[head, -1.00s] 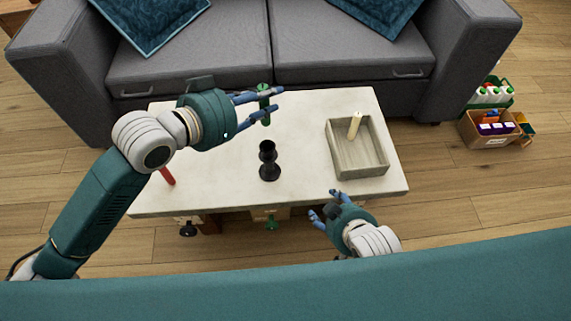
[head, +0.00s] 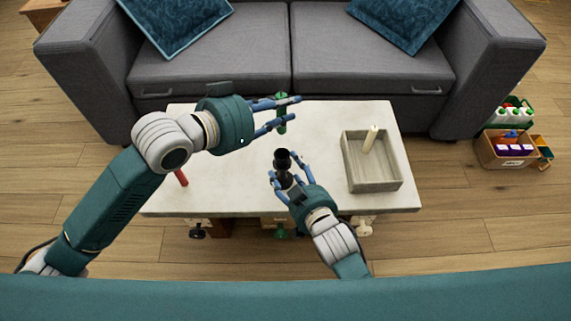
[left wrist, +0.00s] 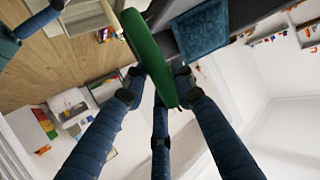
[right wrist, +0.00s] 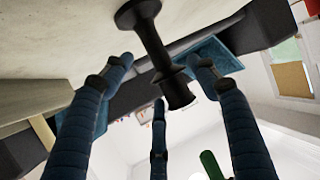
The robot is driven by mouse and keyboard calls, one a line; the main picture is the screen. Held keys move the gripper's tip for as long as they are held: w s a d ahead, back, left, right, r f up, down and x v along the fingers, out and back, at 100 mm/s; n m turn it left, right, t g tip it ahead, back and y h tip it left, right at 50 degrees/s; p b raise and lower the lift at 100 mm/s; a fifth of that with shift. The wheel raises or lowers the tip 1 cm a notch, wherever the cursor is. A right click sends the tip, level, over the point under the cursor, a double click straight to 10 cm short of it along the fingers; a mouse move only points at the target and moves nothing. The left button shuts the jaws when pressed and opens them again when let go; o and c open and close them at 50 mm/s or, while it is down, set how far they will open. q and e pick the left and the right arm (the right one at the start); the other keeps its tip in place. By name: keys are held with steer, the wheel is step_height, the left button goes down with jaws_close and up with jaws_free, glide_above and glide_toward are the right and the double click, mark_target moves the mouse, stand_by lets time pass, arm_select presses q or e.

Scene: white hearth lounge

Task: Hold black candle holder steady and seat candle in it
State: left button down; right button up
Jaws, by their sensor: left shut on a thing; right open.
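A green candle (head: 281,104) is held upright by my left gripper (head: 284,113), which is shut on it above the table's middle. In the left wrist view the green candle (left wrist: 148,55) lies across the fingers. The black candle holder (head: 282,157) stands on the table, below and apart from the candle. My right gripper (head: 288,170) is open with its fingers at either side of the holder, whose lower part they partly hide. In the right wrist view the holder (right wrist: 155,45) is between the spread fingers, and the candle's end (right wrist: 211,165) shows at the bottom.
The pale table (head: 235,185) also bears a red candle (head: 181,178) at left and a wooden tray (head: 372,185) at right with a cream candle (head: 370,138) in it. A grey sofa (head: 210,72) stands behind. Boxes (head: 505,150) are on the floor at right.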

mark_target(287, 168)
steer(key=shift+x, duration=2.05)
steer(key=shift+c, duration=0.3)
jaws_close()
